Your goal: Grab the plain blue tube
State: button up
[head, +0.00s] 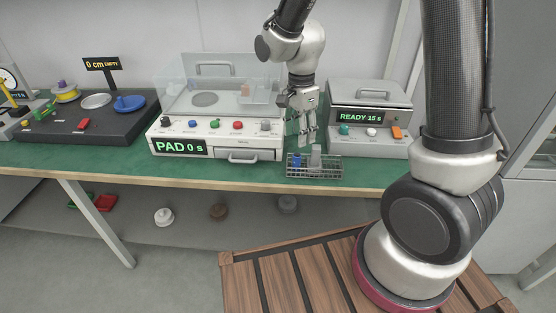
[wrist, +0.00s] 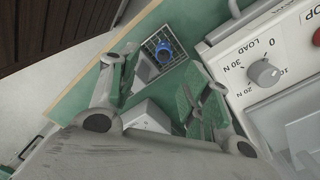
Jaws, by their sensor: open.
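The plain blue tube (head: 297,160) stands in the left part of a wire rack (head: 328,174) near the front edge of the green table. In the wrist view the blue tube (wrist: 163,50) shows as a round blue end in the rack's grid. A grey piece (head: 316,155) stands to its right in the same rack. My gripper (head: 308,138) is above the rack, pointing down, open and empty. In the wrist view the gripper (wrist: 166,88) has its fingers spread, with the blue tube beyond them and apart from them.
A white tester (head: 218,139) reading "PAD 0 s" stands left of the rack, its knobs close to my gripper. A grey box (head: 368,130) reading "READY 15 s" stands behind right. A black platform (head: 80,125) with dishes is at far left. The table's front edge is just before the rack.

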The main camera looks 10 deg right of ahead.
aim_at(297, 155)
jog(key=shift+w+a+m, duration=0.25)
jog(key=shift+w+m, duration=0.05)
jog(key=shift+m, duration=0.2)
jog(key=shift+w+m, duration=0.1)
jog(key=shift+m, duration=0.9)
jog(key=f, duration=0.7)
jog(key=shift+s+d+f, duration=0.15)
jog(key=shift+s+f, duration=0.1)
jog(key=shift+f, duration=0.15)
grip_shut()
